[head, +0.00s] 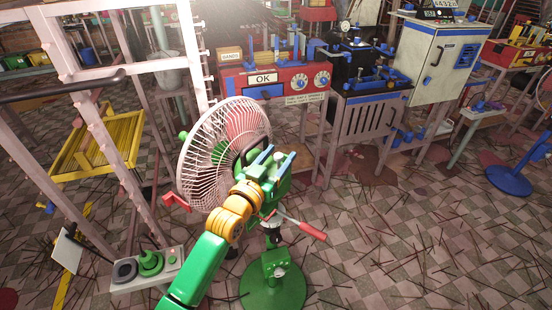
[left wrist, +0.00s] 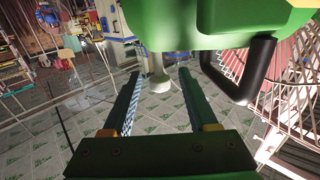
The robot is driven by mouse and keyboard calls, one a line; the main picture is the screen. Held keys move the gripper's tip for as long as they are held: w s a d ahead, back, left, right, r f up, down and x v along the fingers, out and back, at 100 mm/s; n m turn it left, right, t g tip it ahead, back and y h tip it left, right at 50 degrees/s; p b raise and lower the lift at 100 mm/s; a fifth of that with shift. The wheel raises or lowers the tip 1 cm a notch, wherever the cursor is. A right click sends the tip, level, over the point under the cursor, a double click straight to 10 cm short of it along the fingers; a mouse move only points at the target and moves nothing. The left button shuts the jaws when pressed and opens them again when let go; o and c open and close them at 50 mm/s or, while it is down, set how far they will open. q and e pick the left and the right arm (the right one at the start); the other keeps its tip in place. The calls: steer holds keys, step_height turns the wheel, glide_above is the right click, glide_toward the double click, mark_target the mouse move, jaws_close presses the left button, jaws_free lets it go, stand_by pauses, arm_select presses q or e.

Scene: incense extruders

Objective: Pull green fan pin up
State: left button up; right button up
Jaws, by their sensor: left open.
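The green fan has a white wire cage (head: 226,140) and a round green base (head: 272,290). My left arm covers much of its motor housing in the head view. The left wrist view shows the green housing (left wrist: 245,22) and a black loop handle (left wrist: 240,85). A pale knob that looks like the fan pin (left wrist: 158,82) sticks out beside the housing. My left gripper (head: 273,162) is open at the back of the fan. In the left wrist view, the pin shows between its two fingertips, with a gap on each side; I cannot tell its depth. My right gripper is out of view.
A red lever handle (head: 303,229) juts right from the fan stand. A red control box (head: 276,83) stands on a table behind the fan. The floor at right holds scattered sticks.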

arm_select(q)
steer(key=v, duration=0.7)
steer(key=shift+p, duration=0.35)
